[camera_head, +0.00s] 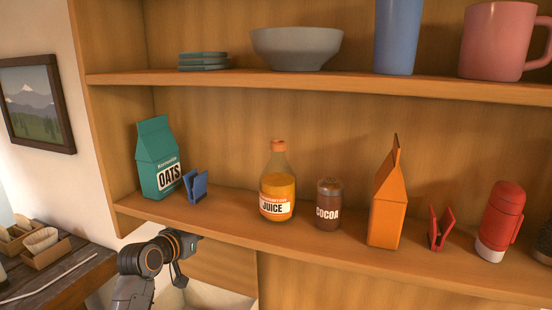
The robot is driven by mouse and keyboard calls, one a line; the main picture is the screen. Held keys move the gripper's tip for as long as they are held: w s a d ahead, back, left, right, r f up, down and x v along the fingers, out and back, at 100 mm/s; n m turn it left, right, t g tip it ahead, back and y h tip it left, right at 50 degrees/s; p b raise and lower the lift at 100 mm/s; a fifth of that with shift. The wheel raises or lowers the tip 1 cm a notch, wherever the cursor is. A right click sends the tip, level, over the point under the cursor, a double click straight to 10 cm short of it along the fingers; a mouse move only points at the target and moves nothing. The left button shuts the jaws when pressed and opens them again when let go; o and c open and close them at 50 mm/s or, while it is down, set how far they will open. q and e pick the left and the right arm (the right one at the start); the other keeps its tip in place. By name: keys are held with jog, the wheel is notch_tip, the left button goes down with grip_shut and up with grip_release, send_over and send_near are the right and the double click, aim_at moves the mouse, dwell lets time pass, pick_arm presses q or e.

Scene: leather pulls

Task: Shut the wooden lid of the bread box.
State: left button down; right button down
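No bread box shows clearly as a whole. A wooden panel (225,268) hangs below the lower shelf, with a pale surface under its lower edge; I cannot tell if it is the bread box lid. My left gripper (183,258) is at the lower left, just under the front edge of the shelf and in front of the panel's left side. Its fingers are small and partly hidden, so I cannot tell if they are open or touching the panel. My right gripper is out of view.
The lower shelf (330,262) holds an oats carton (157,155), blue clip (195,187), juice bottle (277,185), cocoa jar (328,205), orange carton (388,208), red clip (440,230) and red flask (501,222). A dark side table (70,280) with small boxes stands at left.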

pick_arm(q)
jog(key=shift+w+d+f, duration=0.1)
jog(key=shift+w+f, duration=0.05)
jog(key=shift+f, duration=0.05)
dwell(0.5)
jog(key=shift+w, duration=0.2)
jog(key=shift+r, duration=0.1)
jog(key=shift+s, duration=0.15)
